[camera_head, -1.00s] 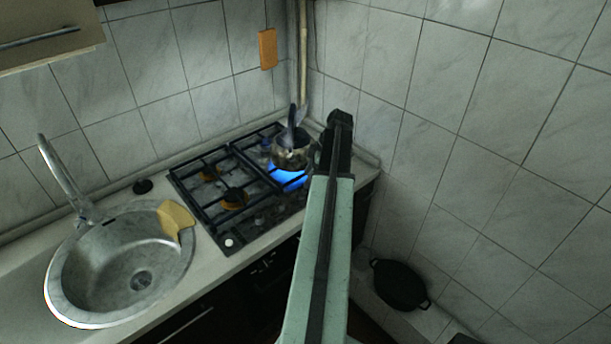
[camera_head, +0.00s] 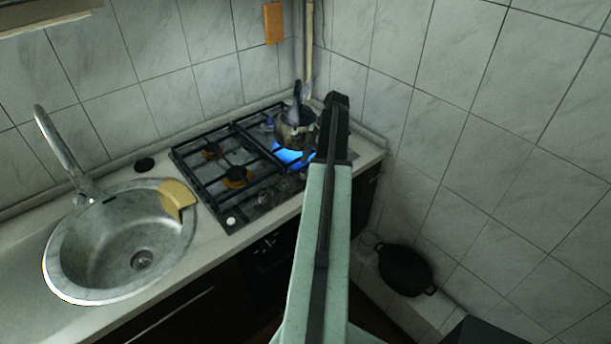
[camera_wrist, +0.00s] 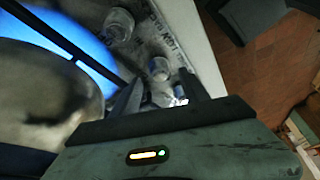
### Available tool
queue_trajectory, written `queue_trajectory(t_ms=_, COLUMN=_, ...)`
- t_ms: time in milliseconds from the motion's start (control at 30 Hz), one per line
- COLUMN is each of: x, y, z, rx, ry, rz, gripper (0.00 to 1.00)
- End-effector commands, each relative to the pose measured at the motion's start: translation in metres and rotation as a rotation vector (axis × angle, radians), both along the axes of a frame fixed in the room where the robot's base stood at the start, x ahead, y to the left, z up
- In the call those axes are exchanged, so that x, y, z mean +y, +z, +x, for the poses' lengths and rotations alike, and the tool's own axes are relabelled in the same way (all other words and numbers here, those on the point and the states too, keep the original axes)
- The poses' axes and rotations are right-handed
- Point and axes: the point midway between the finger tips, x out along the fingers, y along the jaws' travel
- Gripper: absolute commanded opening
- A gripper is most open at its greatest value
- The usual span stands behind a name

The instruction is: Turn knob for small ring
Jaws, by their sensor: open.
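The gas hob (camera_head: 215,185) is set in the worktop, and a blue flame (camera_head: 292,154) burns at its right end under a metal kettle or pot (camera_head: 296,128). In the wrist view a round, clear-looking knob (camera_wrist: 158,68) stands on the hob panel just beyond my gripper (camera_wrist: 158,92). My gripper is open, with its dark fingers pointing at the panel on either side of a shiny, blurred knob. A further knob (camera_wrist: 118,24) lies farther off. Which knob belongs to the small ring cannot be told. My arm hides part of the hob's right end in the head view.
The pot's rounded side (camera_wrist: 45,95) and blue flame are close left of my gripper. A round sink (camera_head: 125,250) with a yellow cloth or sponge (camera_head: 177,195) is at left. The tiled wall (camera_head: 470,130) bounds the right. A black pan (camera_head: 405,268) sits low down.

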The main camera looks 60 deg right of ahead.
Motion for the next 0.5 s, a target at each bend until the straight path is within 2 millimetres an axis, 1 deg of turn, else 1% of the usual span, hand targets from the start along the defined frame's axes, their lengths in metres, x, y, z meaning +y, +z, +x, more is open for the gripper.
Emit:
queue_trajectory(t_ms=33, x=0.0033, y=-0.0178, z=0.0021, rx=0.000, ry=0.000, rz=0.000, gripper=0.53)
queue_trajectory(t_ms=100, x=0.0060, y=-0.0248, z=0.0045, rx=0.000, ry=-0.001, rz=0.000, gripper=0.53)
queue_trajectory(t_ms=200, x=0.0080, y=-0.0274, z=0.0065, rx=0.000, ry=-0.001, rz=0.000, gripper=0.53)
queue_trajectory(t_ms=400, x=0.0079, y=-0.0248, z=0.0069, rx=0.000, ry=-0.001, rz=0.000, gripper=0.53)
queue_trajectory(t_ms=433, x=0.0079, y=-0.0247, z=0.0069, rx=0.000, ry=-0.001, rz=0.000, gripper=0.47)
queue_trajectory(t_ms=467, x=0.0079, y=-0.0247, z=0.0069, rx=0.000, ry=-0.001, rz=0.000, gripper=0.39)
queue_trajectory(t_ms=500, x=0.0079, y=-0.0247, z=0.0069, rx=0.000, ry=-0.001, rz=0.000, gripper=0.28)
